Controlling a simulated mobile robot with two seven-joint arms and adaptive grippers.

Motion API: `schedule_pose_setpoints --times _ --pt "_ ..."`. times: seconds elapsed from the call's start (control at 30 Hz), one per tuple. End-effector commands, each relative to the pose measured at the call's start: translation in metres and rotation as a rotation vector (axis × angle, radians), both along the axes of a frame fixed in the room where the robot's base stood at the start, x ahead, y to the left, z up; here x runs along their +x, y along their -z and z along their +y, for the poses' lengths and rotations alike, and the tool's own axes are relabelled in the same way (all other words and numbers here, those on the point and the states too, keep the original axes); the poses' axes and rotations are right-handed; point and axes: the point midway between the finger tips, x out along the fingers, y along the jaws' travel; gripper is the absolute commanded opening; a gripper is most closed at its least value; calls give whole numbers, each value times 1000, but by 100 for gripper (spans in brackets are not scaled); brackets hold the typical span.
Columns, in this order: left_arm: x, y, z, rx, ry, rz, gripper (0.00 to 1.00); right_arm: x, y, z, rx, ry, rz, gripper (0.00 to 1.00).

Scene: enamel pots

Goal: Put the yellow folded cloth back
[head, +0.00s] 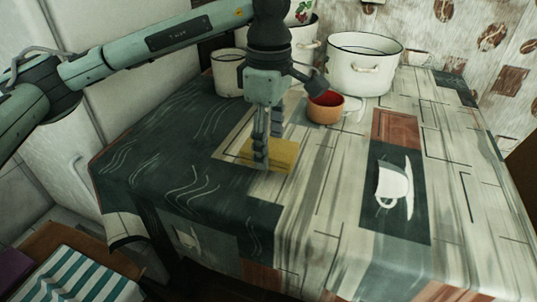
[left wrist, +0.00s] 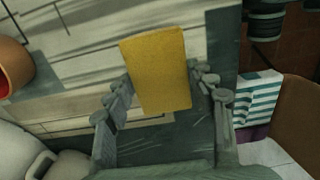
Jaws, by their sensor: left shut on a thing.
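The yellow folded cloth (head: 283,157) is at the left middle of the patterned tablecloth in the head view, flat and level. My left gripper (head: 262,155) points down at it, with the fingers covering part of its left side. In the left wrist view the cloth (left wrist: 158,62) sits between the two fingers of the left gripper (left wrist: 167,85), which are shut on it. Whether the cloth touches the table or is slightly raised I cannot tell. My right gripper is not in view.
An orange bowl (head: 326,108) stands just behind and right of the cloth. A large white pot (head: 362,75) and a smaller pot (head: 228,75) stand at the back. The table's front and right (head: 345,235) are clear. A striped towel (head: 80,278) lies lower left, off the table.

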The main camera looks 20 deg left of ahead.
Motion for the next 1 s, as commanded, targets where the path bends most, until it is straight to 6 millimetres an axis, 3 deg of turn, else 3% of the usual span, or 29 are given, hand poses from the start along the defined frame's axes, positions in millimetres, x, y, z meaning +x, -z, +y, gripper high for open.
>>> schedule_pose_setpoints --times 0.23,0.53,0.73,0.77,0.9,1.0 --pt "-1 33 1 1 0 3 32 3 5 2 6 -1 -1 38" --pt "-1 35 1 1 0 1 32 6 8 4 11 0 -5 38" --pt "-1 37 1 1 -1 1 32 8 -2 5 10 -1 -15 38" --pt "-1 37 1 1 -1 1 57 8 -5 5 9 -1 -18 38" --pt "-1 37 1 1 -1 1 75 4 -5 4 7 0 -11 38" --pt "-1 37 1 1 -1 2 76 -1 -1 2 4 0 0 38"
